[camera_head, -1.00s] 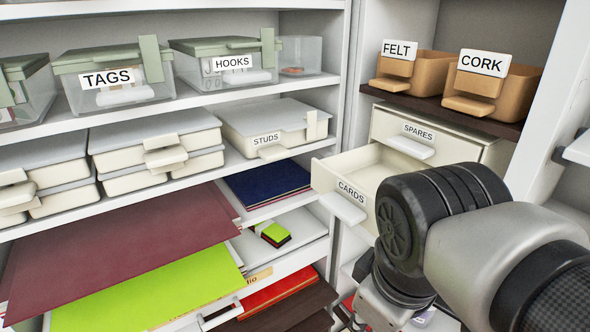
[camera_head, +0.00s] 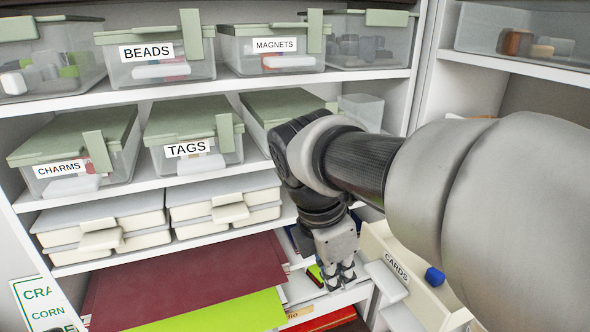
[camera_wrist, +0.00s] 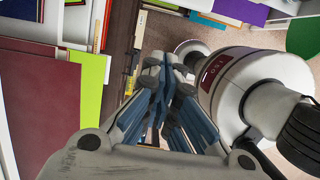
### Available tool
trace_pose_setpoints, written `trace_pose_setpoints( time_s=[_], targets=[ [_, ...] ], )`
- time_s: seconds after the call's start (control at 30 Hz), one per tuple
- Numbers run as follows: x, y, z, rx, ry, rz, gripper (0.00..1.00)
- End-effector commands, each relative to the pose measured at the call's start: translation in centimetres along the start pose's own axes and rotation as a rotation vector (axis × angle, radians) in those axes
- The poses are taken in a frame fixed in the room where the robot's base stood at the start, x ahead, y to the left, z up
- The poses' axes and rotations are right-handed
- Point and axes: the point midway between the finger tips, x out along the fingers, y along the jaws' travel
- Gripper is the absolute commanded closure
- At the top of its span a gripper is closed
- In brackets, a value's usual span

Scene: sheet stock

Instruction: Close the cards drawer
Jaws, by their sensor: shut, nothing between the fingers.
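The cards drawer (camera_head: 396,254) is pulled out at the lower right of the head view, with its label and pale handle (camera_head: 387,281) on the front. A small blue object (camera_head: 434,277) lies inside it. My gripper (camera_head: 340,284) points down just left of the drawer front, shut and empty. I cannot tell whether it touches the handle; a narrow gap seems to show. My arm hides the drawer's far part and the drawer above. The wrist view shows the closed fingers (camera_wrist: 160,92), but I cannot make out the drawer there.
Shelves with lidded boxes, such as the tags box (camera_head: 195,150), stand behind and left of my arm. A maroon sheet (camera_head: 190,275) and a lime sheet (camera_head: 225,314) jut out left of my gripper. A lime-and-dark block (camera_head: 315,274) sits close beside it.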

Motion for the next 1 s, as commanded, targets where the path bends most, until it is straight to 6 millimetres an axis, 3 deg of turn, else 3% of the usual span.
trace_pose_setpoints(
  time_s=[0.17,0.43,1.0],
  targets=[
    [4.0,-0.1,0.0,0.002,0.001,-0.005,1.0],
    [4.4,-0.1,3.4,0.005,0.001,0.0,1.0],
    [4.6,0.0,4.3,0.004,0.001,0.0,1.0]
  ],
)
